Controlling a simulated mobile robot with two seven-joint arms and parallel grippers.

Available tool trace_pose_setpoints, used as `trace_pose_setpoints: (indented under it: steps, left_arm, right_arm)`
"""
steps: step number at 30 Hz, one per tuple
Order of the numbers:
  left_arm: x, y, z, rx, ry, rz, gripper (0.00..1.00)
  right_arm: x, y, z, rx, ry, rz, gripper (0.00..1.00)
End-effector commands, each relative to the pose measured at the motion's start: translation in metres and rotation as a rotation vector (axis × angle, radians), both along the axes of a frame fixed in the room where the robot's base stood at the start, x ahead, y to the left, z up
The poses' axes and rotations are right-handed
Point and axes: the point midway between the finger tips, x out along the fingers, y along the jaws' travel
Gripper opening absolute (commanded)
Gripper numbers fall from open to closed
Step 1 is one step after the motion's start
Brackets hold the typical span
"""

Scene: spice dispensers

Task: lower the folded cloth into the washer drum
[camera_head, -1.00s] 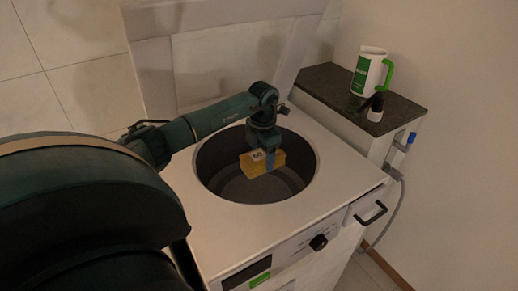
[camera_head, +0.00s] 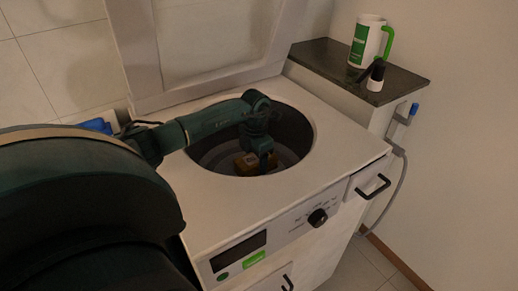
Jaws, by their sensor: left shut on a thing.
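My left arm comes in from the left and reaches down through the drum opening. My left gripper (camera_head: 262,162) is shut on the cloth, and its hand covers part of it. The drum's inside is dark, and I cannot tell whether the cloth touches the bottom. My right gripper is not in view.
The washer's lid (camera_head: 215,45) stands open at the back. A dark shelf (camera_head: 330,60) on the right holds a white and green mug (camera_head: 366,42) and a small dark bottle with a white base (camera_head: 376,77). A grey hose (camera_head: 399,170) hangs at the right.

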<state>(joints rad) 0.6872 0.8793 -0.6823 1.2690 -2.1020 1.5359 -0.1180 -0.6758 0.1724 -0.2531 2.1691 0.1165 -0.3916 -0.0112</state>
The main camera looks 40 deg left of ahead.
Motion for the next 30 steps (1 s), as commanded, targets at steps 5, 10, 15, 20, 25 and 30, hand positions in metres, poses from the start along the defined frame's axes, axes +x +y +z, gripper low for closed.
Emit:
trace_pose_setpoints:
  steps: [5, 10, 15, 20, 25, 30]
  left_arm:
    - [-0.005, 0.005, -0.026, 0.000, 0.001, 0.003, 0.33]
    - [-0.008, 0.008, -0.044, -0.001, 0.001, 0.005, 0.33]
    - [-0.011, 0.010, -0.055, 0.000, 0.000, 0.006, 0.33]
    - [-0.012, 0.011, -0.059, 0.000, 0.000, 0.007, 0.33]
    - [-0.012, 0.011, -0.059, 0.000, 0.000, 0.007, 0.33]
    - [-0.012, 0.011, -0.059, 0.000, 0.000, 0.007, 0.62]
  right_arm:
    - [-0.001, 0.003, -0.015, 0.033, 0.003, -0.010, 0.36]
    - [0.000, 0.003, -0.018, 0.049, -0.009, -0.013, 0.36]
    - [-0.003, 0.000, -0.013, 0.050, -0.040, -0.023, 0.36]
    - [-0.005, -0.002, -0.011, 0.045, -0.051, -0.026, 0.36]
    - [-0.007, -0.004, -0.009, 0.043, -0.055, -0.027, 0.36]
    - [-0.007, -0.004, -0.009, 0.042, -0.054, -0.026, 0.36]
